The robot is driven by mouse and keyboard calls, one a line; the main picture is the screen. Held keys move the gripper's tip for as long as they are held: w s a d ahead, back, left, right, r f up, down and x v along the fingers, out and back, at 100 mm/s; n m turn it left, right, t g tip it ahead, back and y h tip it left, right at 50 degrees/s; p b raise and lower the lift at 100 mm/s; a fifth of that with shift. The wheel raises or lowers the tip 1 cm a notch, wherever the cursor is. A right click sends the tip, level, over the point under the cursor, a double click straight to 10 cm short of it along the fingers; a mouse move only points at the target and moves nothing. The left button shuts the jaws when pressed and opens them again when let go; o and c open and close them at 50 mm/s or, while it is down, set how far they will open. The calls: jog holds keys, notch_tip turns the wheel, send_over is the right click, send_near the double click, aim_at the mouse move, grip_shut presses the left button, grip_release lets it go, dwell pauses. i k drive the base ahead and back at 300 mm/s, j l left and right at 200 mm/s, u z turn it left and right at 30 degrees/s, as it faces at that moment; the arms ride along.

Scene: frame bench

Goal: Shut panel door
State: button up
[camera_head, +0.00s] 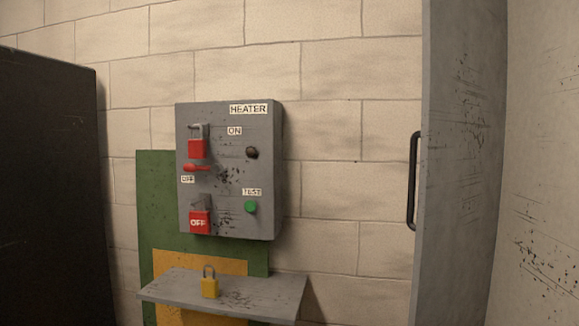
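A tall grey metal door-like panel (460,170) with dark scuffs stands at the right, seen at a steep angle, apart from the heater box. A black bar handle (413,180) sticks out along its left edge. Its top and bottom run out of view, and its hinge side cannot be made out. The grey heater box (231,165) is on the block wall, its front uncovered, with a red lever (197,168), a green button (251,207) and a dark knob (252,153). My gripper is not in view.
A grey shelf (262,291) below the box holds a yellow padlock (210,287). Two red tags or locks (198,149) (200,222) are on the box. A dark upright slab (50,190) fills the left side. A pale scuffed surface (545,170) fills the far right.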

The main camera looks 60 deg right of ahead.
aim_at(464, 53)
jog(key=z, duration=1.4)
